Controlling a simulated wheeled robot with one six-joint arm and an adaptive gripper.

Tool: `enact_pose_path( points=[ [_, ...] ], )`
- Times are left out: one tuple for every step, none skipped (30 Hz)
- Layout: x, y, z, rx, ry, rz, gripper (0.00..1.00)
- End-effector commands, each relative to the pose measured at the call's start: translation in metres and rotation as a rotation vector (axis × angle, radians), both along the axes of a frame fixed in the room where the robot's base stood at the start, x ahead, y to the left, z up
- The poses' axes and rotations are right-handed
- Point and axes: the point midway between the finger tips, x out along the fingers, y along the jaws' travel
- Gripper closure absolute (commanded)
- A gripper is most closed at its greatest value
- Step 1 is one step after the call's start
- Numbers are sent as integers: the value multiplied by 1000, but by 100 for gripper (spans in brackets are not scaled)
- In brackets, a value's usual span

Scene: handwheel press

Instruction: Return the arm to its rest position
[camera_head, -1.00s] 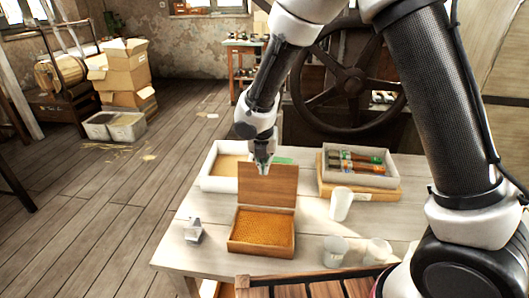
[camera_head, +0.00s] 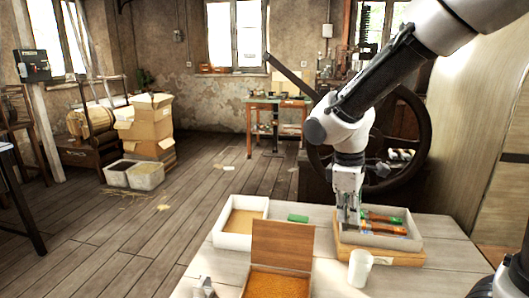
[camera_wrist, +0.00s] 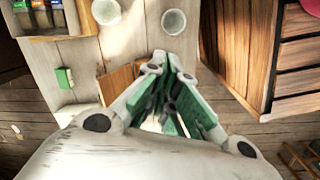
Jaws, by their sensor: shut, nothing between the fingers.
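The arm reaches in from the upper right and bends at the wrist.
On the table are an open wooden box (camera_head: 281,245), a white tray (camera_head: 228,240), a green block (camera_head: 298,218), a white cup (camera_head: 360,268) and the grey tool tray (camera_head: 410,240). The handwheel (camera_head: 428,130) stands behind.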

Motion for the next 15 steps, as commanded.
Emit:
enact_pose_path(
  points=[
    [-15, -23, 17, 30, -25, -165, 100],
    [-25, -35, 25, 47, -38, -261, 100],
    [-38, -50, 34, 70, -54, -381, 100],
    [-48, -61, 41, 89, -67, -465, 100],
    [-58, -71, 47, 108, -80, -541, 100],
    [-70, -83, 55, 136, -101, -632, 100],
    [-80, -92, 60, 156, -116, -692, 100],
    [-88, -100, 65, 177, -135, -741, 100],
    [-99, -109, 71, 204, -161, -794, 100],
    [-106, -116, 75, 223, -182, -822, 100],
    [-112, -122, 79, 240, -206, -848, 100],
    [-118, -129, 84, 262, -239, -880, 100],
    [-122, -134, 89, 276, -265, -900, 100],
    [-126, -139, 93, 287, -289, -919, 100],
    [-129, -145, 98, 298, -319, -941, 100]
  ],
)
